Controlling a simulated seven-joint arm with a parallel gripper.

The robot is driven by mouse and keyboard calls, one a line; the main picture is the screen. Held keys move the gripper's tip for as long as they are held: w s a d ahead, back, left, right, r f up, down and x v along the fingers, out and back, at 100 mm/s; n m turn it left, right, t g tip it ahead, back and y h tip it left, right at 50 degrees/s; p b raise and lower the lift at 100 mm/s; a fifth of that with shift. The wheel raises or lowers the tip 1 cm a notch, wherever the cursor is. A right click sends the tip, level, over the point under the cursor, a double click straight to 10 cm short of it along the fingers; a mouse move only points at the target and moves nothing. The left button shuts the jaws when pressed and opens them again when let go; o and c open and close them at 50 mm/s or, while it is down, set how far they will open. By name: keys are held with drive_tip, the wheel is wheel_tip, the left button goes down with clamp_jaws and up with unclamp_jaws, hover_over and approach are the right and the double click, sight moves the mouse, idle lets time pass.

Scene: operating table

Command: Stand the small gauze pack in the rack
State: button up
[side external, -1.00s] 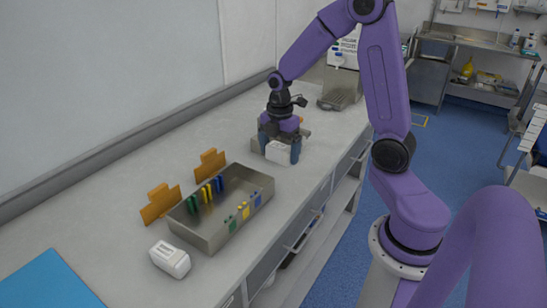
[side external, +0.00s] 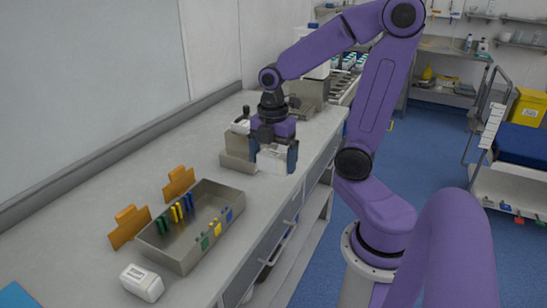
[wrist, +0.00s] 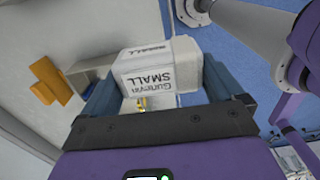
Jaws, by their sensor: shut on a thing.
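The small gauze pack (side external: 271,162) is a white box held between the dark blue fingers of my gripper (side external: 273,156), near the counter's front edge. In the wrist view my gripper (wrist: 162,82) is shut on the pack (wrist: 148,78), whose printed word SMALL appears upside down. A metal tray (side external: 175,250) with green, yellow and blue upright pieces along two sides stands to the left of my gripper. A grey stepped holder (side external: 236,161) stands just behind my gripper, partly hidden by it. I cannot tell for sure which of these is the rack.
Another white box (side external: 142,282) lies on the counter in front of the tray. Two orange upright pieces (side external: 129,226) (side external: 179,184) stand behind the tray. Part of a blue sheet (side external: 15,296) shows at bottom left. The counter between the tray and the grey holder is clear.

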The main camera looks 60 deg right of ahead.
drive_tip(key=w+a+f, duration=0.1)
drive_tip(key=w+a, duration=0.6)
drive_tip(key=a, duration=0.6)
drive_tip(key=w+a+f, duration=0.2)
drive_tip(key=w+a, duration=0.5)
drive_tip(key=a, duration=0.5)
drive_tip(key=shift+w+a+f, duration=0.1)
drive_tip(key=shift+a+f, duration=0.05)
drive_tip(key=shift+f, duration=3.6)
drive_tip(key=o, duration=0.6)
drive_tip(key=shift+o, duration=0.4)
